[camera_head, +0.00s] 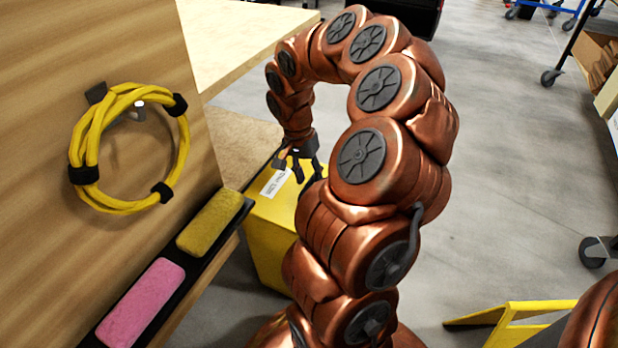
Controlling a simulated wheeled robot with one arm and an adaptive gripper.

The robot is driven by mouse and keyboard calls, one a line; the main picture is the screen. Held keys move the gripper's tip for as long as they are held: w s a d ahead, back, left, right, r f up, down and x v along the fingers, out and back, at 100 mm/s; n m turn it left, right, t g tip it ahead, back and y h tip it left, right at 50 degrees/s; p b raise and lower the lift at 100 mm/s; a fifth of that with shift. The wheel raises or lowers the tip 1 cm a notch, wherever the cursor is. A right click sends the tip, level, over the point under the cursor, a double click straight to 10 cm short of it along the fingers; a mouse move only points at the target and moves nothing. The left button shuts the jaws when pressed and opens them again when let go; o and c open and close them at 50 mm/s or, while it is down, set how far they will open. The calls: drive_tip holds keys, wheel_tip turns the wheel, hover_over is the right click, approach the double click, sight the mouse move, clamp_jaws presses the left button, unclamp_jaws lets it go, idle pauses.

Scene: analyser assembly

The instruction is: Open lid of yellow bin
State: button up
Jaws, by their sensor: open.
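The yellow bin (265,244) stands on the floor at the centre, beside the wooden bench. A white label (275,182) shows on its top, and the lid looks closed. My copper arm hides the bin's right side. My gripper (296,178) points down over the top of the bin, near the label, with its dark fingers apart. I cannot tell whether the fingers touch the lid.
A wooden panel on the left holds a coiled yellow cable (87,150). A dark tray below it holds a yellow sponge (209,222) and a pink sponge (142,303). A yellow frame (505,322) lies at the lower right.

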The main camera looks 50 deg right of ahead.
clamp_jaws()
idle(0.4)
idle(0.4)
